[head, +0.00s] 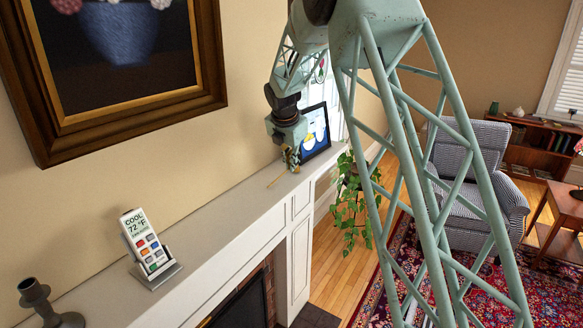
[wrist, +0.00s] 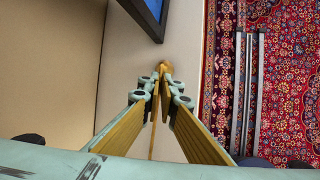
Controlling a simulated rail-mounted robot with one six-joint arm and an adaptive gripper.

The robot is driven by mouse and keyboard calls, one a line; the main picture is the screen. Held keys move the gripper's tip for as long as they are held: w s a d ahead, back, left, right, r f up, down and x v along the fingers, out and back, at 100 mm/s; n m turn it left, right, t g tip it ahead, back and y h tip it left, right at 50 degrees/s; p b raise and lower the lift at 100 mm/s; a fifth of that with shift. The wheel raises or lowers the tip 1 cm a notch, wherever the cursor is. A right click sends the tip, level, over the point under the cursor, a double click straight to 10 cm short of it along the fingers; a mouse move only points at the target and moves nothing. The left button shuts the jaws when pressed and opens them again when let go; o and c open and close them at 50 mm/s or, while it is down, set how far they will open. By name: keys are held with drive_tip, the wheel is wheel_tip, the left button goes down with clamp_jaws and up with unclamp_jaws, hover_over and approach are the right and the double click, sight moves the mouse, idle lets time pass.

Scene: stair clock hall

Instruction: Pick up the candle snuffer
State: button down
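The candle snuffer is a thin brass-coloured rod (head: 277,180) by the mantel top in the head view. In the wrist view its rod (wrist: 152,145) runs down between my fingers, and a small rounded brownish end (wrist: 163,66) shows just past the fingertips. My gripper (head: 291,159) points down over the far part of the mantel. In the wrist view my gripper (wrist: 161,78) has its fingertips drawn together, shut on the snuffer. Whether the snuffer touches the mantel or hangs just above it, I cannot tell.
The white mantel (head: 215,232) holds a framed picture (head: 315,132) close beside my gripper, a remote-like thermostat in a stand (head: 150,246) and a dark candlestick (head: 42,300). A plant (head: 350,205) stands past the mantel's end. The mantel between gripper and thermostat is clear.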

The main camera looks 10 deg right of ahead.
drive_tip(key=shift+r, duration=1.5)
drive_tip(key=s+a, duration=0.2)
drive_tip(key=s, duration=0.3)
drive_tip(key=s+a+r, duration=0.1)
drive_tip(key=s+a, duration=0.1)
drive_tip(key=s, duration=0.3)
drive_tip(key=s+a, duration=0.2)
drive_tip(key=s, duration=0.3)
drive_tip(key=shift+r+b, duration=0.2)
drive_tip(key=shift+b, duration=0.2)
